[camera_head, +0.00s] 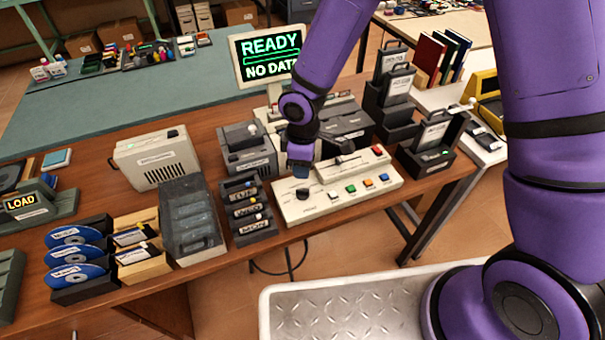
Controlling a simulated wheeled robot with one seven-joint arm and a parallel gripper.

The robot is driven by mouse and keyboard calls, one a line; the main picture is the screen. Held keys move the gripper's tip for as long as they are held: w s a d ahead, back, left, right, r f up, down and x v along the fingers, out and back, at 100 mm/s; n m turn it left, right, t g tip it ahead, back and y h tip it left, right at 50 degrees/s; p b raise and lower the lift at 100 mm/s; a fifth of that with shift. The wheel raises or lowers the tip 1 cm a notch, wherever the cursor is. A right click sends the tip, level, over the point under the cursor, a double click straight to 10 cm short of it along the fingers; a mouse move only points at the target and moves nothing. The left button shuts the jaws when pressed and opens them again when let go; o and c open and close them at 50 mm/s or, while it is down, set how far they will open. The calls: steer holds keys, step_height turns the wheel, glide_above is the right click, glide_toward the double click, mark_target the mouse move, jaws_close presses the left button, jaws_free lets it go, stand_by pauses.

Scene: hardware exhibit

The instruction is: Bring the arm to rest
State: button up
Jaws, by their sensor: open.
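My purple arm comes in from the right and reaches over the wooden table. Its end, my gripper (301,171), points down over the left part of a cream control panel (318,207). The jaws are open, and I see nothing held between them. The fingertips are small and dark here, and I cannot tell whether they touch the panel. The panel has a black knob, a slider and several coloured buttons in a row.
A monitor (267,56) reading "READY NO DATA" stands behind my arm. Dark labelled holders (247,208) and a translucent grey box (189,217) stand left of the panel. Dark upright units (432,137) stand to its right. Open floor (345,243) shows in front of the table.

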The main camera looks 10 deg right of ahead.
steer(key=shift+r, duration=0.65)
steer(key=s+d+r+m+t+h, duration=0.1)
steer(key=d+r+m, duration=0.3)
steer(key=d+r, duration=0.55)
steer(key=s+d+r+m+t, duration=0.1)
steer(key=d+r+m+t, duration=0.15)
steer(key=d+r, duration=0.7)
steer(key=s+d+r+m+t, duration=0.1)
steer(key=s+d+r+m, duration=0.2)
steer(key=s+r, duration=0.4)
steer(key=s+d+r+m+y, duration=0.1)
steer(key=s+d+r+m, duration=0.1)
steer(key=s+r+m, duration=0.3)
steer(key=s+r, duration=0.3)
steer(key=s, duration=0.1)
steer(key=shift+s+d+m+t, duration=0.35)
steer(key=shift+s+d, duration=0.05)
